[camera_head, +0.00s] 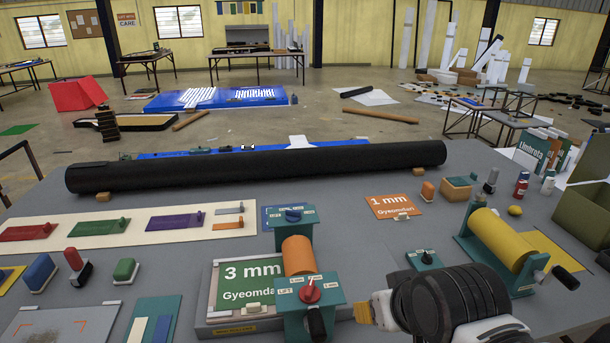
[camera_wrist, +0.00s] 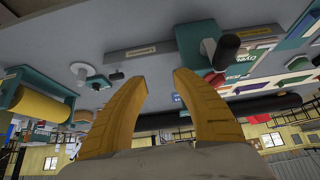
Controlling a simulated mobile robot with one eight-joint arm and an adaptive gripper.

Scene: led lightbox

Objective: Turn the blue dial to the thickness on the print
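The blue dial (camera_head: 293,215) sits on top of a small teal unit behind the front roller press. Its pointer direction is too small to tell. A green print (camera_head: 240,297) reading "3 mm" lies in a tray beside the front press. An orange print (camera_head: 392,206) reading "1 mm" lies on the table to the right of the blue dial. My gripper (camera_head: 364,314) is at the front right of the front press, apart from the blue dial. In the wrist view its two yellow fingers (camera_wrist: 161,79) are spread with nothing between them.
The front press has a red dial (camera_head: 310,291), an orange roller (camera_head: 298,256) and a black handle. A teal unit with a black knob (camera_head: 427,257) stands behind my gripper. A yellow roller (camera_head: 502,240) is at right. A long black roll (camera_head: 260,168) lies across the back.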

